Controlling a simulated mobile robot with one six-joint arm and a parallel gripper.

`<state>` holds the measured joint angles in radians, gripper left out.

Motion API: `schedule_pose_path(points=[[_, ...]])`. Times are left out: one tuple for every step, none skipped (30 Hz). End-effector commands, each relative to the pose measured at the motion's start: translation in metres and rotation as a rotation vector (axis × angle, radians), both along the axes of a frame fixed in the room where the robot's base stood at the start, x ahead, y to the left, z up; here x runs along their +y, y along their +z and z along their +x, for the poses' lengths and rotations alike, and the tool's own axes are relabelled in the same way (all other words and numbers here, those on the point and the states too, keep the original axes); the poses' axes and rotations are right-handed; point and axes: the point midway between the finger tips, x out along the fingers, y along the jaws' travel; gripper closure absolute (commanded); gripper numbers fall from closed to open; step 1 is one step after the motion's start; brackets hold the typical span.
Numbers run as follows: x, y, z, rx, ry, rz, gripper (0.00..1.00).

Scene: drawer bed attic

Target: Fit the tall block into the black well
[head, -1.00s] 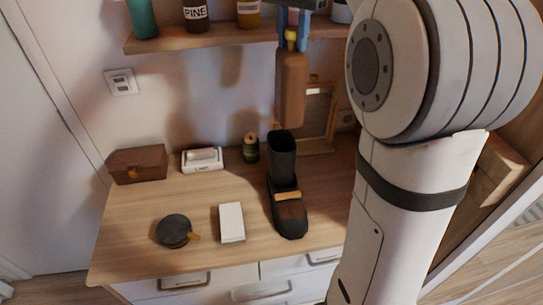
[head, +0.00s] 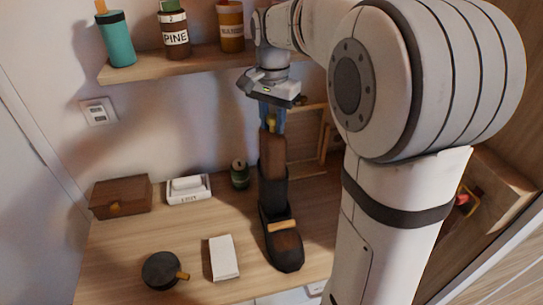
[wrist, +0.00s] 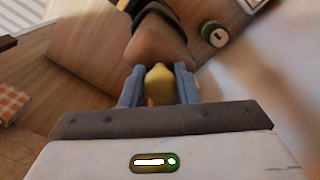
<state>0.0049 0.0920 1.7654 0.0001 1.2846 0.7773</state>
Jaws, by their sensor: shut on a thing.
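The tall block (head: 272,157) is brown and roughly upright, with a yellow knob (wrist: 159,84) on top. My gripper (head: 272,117) is shut on this knob, its blue fingers on either side; they also show in the wrist view (wrist: 159,92). The black well (head: 273,197) is a tall dark sleeve rising from the back of a boot-shaped base (head: 286,250) on the desk. The block's lower end lines up with the well's mouth and seems to be at or inside it. How deep it sits is hidden.
On the desk (head: 130,240) stand a brown box (head: 120,196), a white dish (head: 188,189), a small dark green jar (head: 239,174), a black round pot (head: 160,270) and a white block (head: 223,257). A wooden frame (head: 309,145) leans behind the well. A shelf (head: 180,58) with jars hangs above.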

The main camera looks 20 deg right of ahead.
Motion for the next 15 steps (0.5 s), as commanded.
schedule_pose_path(points=[[0.0, -0.014, -0.001, 0.006, 0.0, 0.0, 1.0], [0.0, -0.022, -0.001, 0.006, 0.0, 0.0, 1.0], [0.0, -0.031, -0.001, 0.004, 0.0, 0.0, 1.0], [0.0, -0.038, -0.001, 0.004, 0.0, 0.0, 1.0], [0.0, -0.045, -0.001, 0.004, -0.001, 0.0, 1.0], [0.0, -0.052, -0.001, 0.004, -0.001, 0.0, 1.0], [0.0, -0.057, -0.001, 0.003, -0.001, 0.0, 1.0], [0.0, -0.061, -0.001, 0.001, -0.001, 0.0, 1.0], [0.0, -0.065, 0.0, 0.001, -0.001, 0.0, 1.0], [0.0, -0.068, 0.0, 0.0, -0.001, 0.0, 1.0], [0.0, -0.07, 0.0, 0.0, -0.001, 0.0, 1.0], [-0.001, -0.072, 0.0, 0.0, -0.001, 0.0, 1.0], [-0.001, -0.075, 0.0, 0.001, -0.001, 0.0, 1.0], [-0.001, -0.078, 0.0, 0.001, -0.001, 0.0, 1.0], [-0.001, -0.084, 0.0, 0.003, -0.001, 0.0, 1.0]])
